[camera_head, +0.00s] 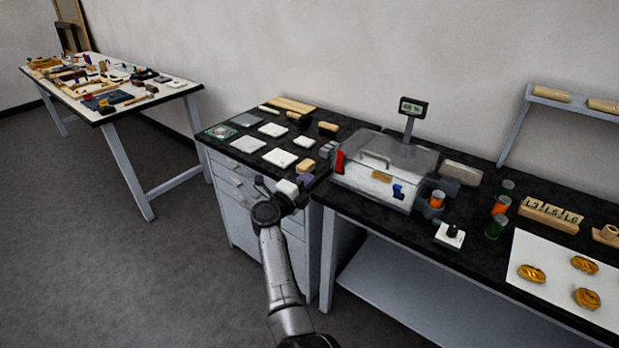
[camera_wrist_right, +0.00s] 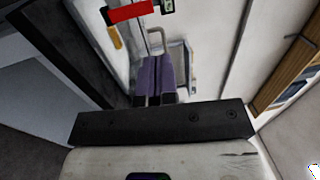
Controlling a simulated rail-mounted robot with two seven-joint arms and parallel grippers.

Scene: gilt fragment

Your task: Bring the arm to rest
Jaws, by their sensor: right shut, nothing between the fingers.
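My right arm reaches up from the bottom middle of the head view. Its gripper (camera_head: 306,182) is over the front edge of the dark-topped drawer cabinet (camera_head: 222,163), left of the metal box. In the right wrist view the two purple fingers (camera_wrist_right: 154,76) are together with nothing between them. Past the fingertips that view shows a pale box with a handle and a red part (camera_wrist_right: 130,12). I cannot tell whether the fingers touch anything. My left gripper is in neither view.
The cabinet top holds several white tiles (camera_head: 280,157) and wooden blocks. The metal box (camera_head: 384,168) stands on the bench to the right, with a display post behind it. Jars and gilt pieces (camera_head: 531,273) lie farther right. A cluttered table (camera_head: 177,90) stands back left; open floor lies between.

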